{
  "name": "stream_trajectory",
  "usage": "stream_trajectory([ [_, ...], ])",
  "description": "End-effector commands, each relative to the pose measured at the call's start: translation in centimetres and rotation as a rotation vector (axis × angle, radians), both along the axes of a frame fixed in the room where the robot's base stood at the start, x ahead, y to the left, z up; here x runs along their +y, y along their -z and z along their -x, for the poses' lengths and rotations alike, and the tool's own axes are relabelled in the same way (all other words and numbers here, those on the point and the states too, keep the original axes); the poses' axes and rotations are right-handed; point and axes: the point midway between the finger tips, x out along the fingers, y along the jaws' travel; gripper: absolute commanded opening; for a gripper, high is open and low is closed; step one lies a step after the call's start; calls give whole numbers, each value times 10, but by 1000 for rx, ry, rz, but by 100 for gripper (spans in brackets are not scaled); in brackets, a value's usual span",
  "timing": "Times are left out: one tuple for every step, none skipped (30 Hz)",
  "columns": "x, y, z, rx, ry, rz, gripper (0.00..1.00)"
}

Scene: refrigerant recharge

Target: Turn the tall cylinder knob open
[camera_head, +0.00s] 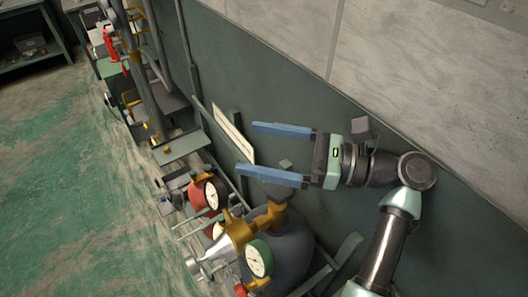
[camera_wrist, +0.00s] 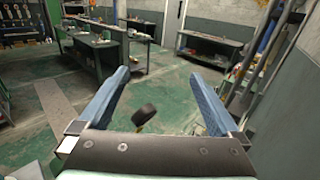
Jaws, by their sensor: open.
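The tall cylinder (camera_head: 290,253) is a dark grey tank at the lower middle of the head view, with a brass valve (camera_head: 267,218) on top. Its dark knob (camera_head: 276,191) sits above the brass and is partly covered by my lower finger in that view. In the wrist view the round dark knob (camera_wrist: 145,114) shows between the two fingers, nearer the left one. My gripper (camera_head: 248,149) has two blue fingers spread wide, with nothing held; they also show in the wrist view (camera_wrist: 159,73). I cannot tell whether a finger touches the knob.
Pressure gauges (camera_head: 259,258) and a silver fitting stand beside the tank. A green wall with a concrete upper part (camera_head: 430,70) runs close to my arm. Workbenches (camera_wrist: 105,45) stand across the open green floor.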

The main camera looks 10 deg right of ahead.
Motion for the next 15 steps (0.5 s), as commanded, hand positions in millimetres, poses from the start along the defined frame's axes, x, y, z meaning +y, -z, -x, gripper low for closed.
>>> stream_trajectory([
  [1,2,0,-19,6,11,99],
  [1,3,-1,-38,12,23,99],
  [1,4,-2,-70,23,43,99],
  [2,6,-2,-102,34,63,99],
  [3,8,-3,-138,46,87,99],
  [3,10,-5,-194,64,124,99],
  [4,12,-6,-243,80,157,99],
  [4,13,-7,-292,97,193,99],
  [4,16,-8,-361,120,243,99],
  [4,17,-10,-413,136,283,99],
  [4,19,-11,-466,152,324,99],
  [3,20,-12,-536,174,382,99],
  [3,22,-12,-589,190,427,99],
  [2,23,-13,-642,205,473,99],
  [2,24,-14,-711,223,535,99],
])
